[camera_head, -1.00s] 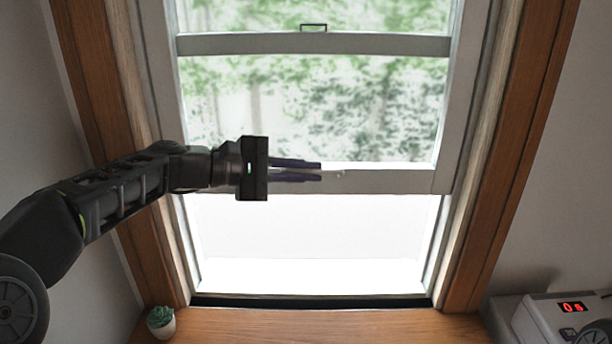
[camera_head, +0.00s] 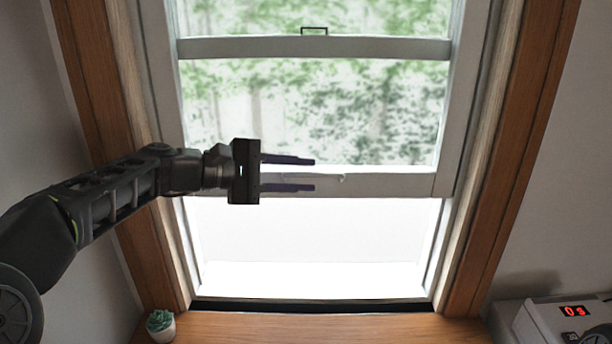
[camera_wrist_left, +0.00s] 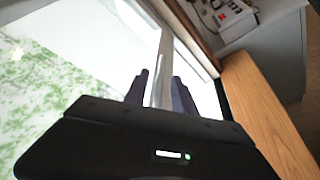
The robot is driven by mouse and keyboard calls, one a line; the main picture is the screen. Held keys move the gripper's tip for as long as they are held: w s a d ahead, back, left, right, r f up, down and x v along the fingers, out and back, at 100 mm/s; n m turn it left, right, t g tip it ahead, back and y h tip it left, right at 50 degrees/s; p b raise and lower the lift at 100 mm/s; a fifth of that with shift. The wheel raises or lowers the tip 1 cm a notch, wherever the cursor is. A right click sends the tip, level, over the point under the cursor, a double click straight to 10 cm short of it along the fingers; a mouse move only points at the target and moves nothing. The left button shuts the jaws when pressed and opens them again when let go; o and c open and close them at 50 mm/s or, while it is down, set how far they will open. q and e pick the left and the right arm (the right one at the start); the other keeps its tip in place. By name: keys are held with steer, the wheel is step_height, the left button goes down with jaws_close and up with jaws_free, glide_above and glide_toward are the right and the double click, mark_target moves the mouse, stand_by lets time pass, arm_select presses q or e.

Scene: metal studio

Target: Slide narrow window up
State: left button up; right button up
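The narrow window sash (camera_head: 395,183) is raised, with a bright open gap below its bottom rail in the head view. A small pale handle (camera_head: 328,178) shows on that rail. My left gripper (camera_head: 314,174) is open, its two dark fingers spread above and below the handle's height. In the left wrist view, the fingers of my left gripper (camera_wrist_left: 160,85) are apart, with the pale rail (camera_wrist_left: 160,70) showing between and beyond them. I cannot tell whether they touch it. My right gripper is not in view.
A wooden sill (camera_head: 330,325) runs below the window, with a small potted succulent (camera_head: 160,325) at its left end. Wooden frame posts flank the window.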

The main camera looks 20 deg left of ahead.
arm_select(q)
steer(key=v, duration=0.6)
steer(key=shift+s+b, duration=0.15)
steer(key=shift+b, duration=0.2)
steer(key=shift+a, duration=0.15)
